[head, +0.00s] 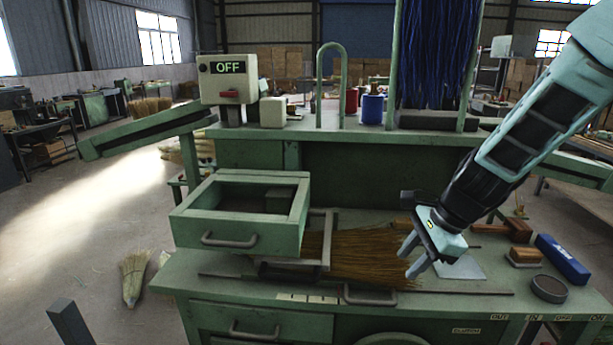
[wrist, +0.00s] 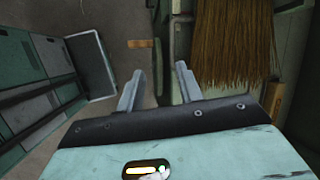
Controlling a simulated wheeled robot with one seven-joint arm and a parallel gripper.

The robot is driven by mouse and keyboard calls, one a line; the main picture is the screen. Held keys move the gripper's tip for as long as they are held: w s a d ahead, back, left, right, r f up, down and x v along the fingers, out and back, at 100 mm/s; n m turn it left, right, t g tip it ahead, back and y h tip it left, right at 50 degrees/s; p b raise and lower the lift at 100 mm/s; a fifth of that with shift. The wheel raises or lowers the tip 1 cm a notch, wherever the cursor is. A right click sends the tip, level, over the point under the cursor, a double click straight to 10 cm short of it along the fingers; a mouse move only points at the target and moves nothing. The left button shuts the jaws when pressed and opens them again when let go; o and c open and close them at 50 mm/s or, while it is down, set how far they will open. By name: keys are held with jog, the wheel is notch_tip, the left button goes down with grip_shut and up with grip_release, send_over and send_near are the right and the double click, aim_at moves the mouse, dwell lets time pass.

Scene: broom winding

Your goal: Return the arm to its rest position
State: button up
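My arm (head: 545,125) reaches in from the upper right in the head view. My gripper (head: 409,262) hangs over the right part of the green workbench (head: 245,285), in front of the brown broom bristles (head: 358,260) in the picture. In the wrist view the two fingers of my gripper (wrist: 160,70) stand apart with nothing between them. The bristles (wrist: 232,40) also show there, to the right of the fingers and apart from them. The exact height of my gripper over the bench is hard to tell.
A green open box with a handle (head: 238,222) stands at the bench's left. Wooden blocks (head: 525,256), a blue box (head: 562,260) and a dark round tin (head: 548,288) lie at the right. Behind are a control box reading OFF (head: 228,80) and hanging blue strands (head: 438,55).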

jog(key=s+a+r+n+g, duration=0.2)
jog(key=s+a+r+n, duration=0.1)
jog(key=s+a+n, duration=0.5)
jog(key=s+a+n+h, duration=0.1)
jog(key=s+n, duration=0.7)
jog(key=s, duration=0.1)
jog(key=s+a+r+n+h, duration=0.1)
jog(key=s+a+n+h, duration=0.1)
jog(key=s+n, duration=0.6)
jog(key=shift+s+n+h, duration=0.3)
jog(key=shift+s+n, duration=0.1)
jog(key=shift+n, duration=0.3)
jog(key=shift+r, duration=0.1)
